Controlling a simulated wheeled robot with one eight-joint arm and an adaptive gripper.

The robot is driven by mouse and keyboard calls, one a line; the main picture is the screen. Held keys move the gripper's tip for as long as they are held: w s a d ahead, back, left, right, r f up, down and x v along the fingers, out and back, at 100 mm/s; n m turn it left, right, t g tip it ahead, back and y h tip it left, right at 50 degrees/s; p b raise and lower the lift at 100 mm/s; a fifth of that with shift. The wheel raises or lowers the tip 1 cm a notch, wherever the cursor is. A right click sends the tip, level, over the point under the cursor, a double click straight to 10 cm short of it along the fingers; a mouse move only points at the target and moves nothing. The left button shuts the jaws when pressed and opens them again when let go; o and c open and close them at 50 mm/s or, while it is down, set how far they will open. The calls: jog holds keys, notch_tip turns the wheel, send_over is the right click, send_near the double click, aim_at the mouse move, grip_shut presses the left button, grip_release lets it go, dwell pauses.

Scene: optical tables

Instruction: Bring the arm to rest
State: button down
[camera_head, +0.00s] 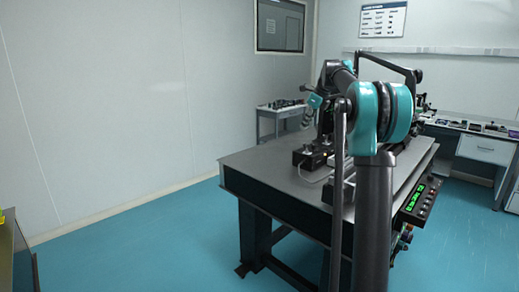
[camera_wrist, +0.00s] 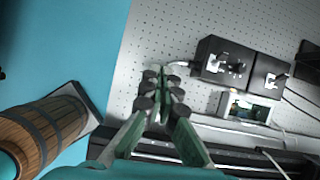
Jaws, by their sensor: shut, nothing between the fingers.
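My arm rises at the right of the head view, in front of the optical table (camera_head: 262,168), with teal joints bent at the top. My gripper (camera_wrist: 163,75) shows in the wrist view. Its green fingers with dark pads are together, with nothing held between them. They are over the perforated table top (camera_wrist: 140,60) in the picture; the height above it is hard to tell. In the head view my arm hides part of the table and its equipment, and I cannot make out the fingertips there.
A black box with knobs (camera_wrist: 228,62) and a small pale device (camera_wrist: 247,107) lie right of the fingers, with cables. A wooden barrel (camera_wrist: 40,135) is at lower left. A side bench (camera_head: 480,148) stands at right. Blue floor (camera_head: 150,240) is open at left.

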jog(key=s+f+n+h, duration=0.1)
jog(key=s+f+n, duration=0.7)
jog(key=s+f, duration=0.3)
jog(key=s+f+n+h, duration=0.1)
jog(key=s+f+n, duration=0.8)
jog(key=s, duration=1.1)
jog(key=s+f+n+h, duration=0.1)
jog(key=s+f+n, duration=0.8)
jog(key=s+f, duration=0.5)
jog(key=shift+s+a+f+t+h, duration=0.15)
jog(key=shift+s+a+t+h, duration=0.15)
jog(key=shift+s, duration=0.85)
